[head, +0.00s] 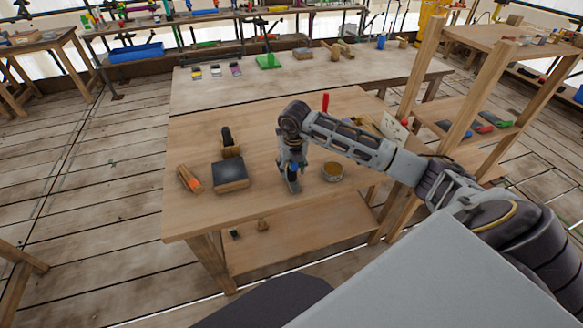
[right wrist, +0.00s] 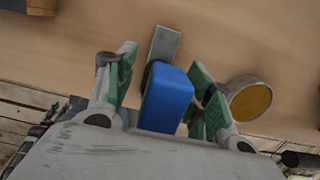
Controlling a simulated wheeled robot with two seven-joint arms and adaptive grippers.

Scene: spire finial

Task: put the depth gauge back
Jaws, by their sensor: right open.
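A blue block-shaped piece (right wrist: 166,98) with a flat grey metal strip (right wrist: 164,44) beyond it is at the worktable; it may be the depth gauge, but I cannot tell for sure. My right gripper (head: 291,174) points down low over the table. In the right wrist view its open fingers (right wrist: 163,66) stand on either side of the blue piece, with gaps visible. The gripper hides most of this piece in the head view. My left gripper is not in view.
A round tin with amber contents (head: 332,172) stands just right of the gripper. A dark-topped block (head: 230,177), a wooden piece with an orange mark (head: 189,179) and a black-handled tool in a wooden holder (head: 230,143) stand left. The table's front (head: 270,207) is clear.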

